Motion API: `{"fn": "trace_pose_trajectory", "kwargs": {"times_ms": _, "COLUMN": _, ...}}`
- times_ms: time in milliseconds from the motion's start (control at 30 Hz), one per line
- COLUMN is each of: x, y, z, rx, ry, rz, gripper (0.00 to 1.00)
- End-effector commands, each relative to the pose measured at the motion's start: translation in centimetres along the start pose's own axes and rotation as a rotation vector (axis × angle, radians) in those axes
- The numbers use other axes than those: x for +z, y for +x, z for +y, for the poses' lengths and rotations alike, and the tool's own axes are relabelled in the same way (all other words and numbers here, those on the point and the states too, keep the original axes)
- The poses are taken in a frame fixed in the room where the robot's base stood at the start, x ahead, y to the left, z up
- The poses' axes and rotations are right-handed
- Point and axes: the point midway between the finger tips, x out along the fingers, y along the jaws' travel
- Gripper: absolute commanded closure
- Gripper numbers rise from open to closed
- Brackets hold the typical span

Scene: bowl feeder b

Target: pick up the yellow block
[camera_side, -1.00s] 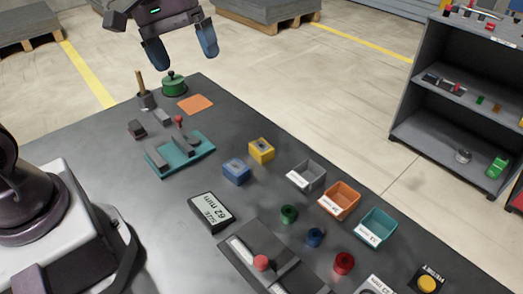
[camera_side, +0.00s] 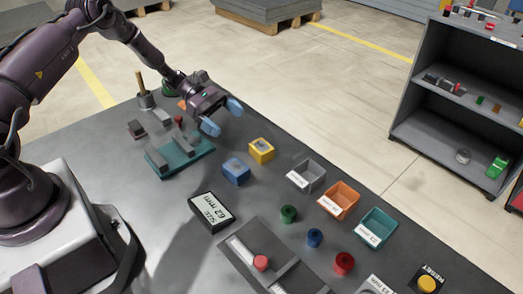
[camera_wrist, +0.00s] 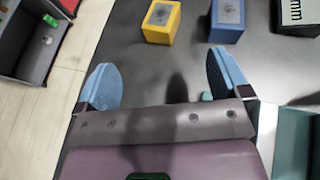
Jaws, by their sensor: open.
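The yellow block (camera_side: 261,150) stands on the dark table, behind and to the right of the blue block (camera_side: 236,172). In the wrist view the yellow block (camera_wrist: 161,20) is at the top, left of the blue block (camera_wrist: 227,17). My gripper (camera_side: 222,117) is open and empty, above the table to the upper left of the yellow block. In the wrist view its two blue fingertips (camera_wrist: 162,82) are wide apart, with bare table between them. The yellow block lies ahead of the fingers, not between them.
A teal fixture (camera_side: 182,157) with grey parts sits left of the blocks. Grey (camera_side: 306,175), orange (camera_side: 340,200) and teal (camera_side: 377,228) bins stand to the right. The size display box (camera_side: 210,212) lies in front of the blue block. Table around the yellow block is clear.

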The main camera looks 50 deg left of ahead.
Motion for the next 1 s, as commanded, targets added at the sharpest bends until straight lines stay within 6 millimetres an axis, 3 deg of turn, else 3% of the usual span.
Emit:
{"fn": "trace_pose_trajectory", "kwargs": {"times_ms": 300, "x": 0.1, "y": 5.8, "z": -0.1, "rx": -0.005, "ry": 0.002, "rz": 0.001, "gripper": 0.05}}
{"fn": "trace_pose_trajectory", "kwargs": {"times_ms": 600, "x": 0.1, "y": 7.8, "z": -0.1, "rx": -0.005, "ry": 0.002, "rz": 0.003, "gripper": 0.05}}
{"fn": "trace_pose_trajectory", "kwargs": {"times_ms": 900, "x": 0.2, "y": 12.0, "z": -0.3, "rx": -0.006, "ry": 0.004, "rz": 0.002, "gripper": 0.05}}
{"fn": "trace_pose_trajectory", "kwargs": {"times_ms": 1000, "x": 0.2, "y": 12.4, "z": -0.2, "rx": -0.004, "ry": 0.004, "rz": 0.003, "gripper": 0.05}}
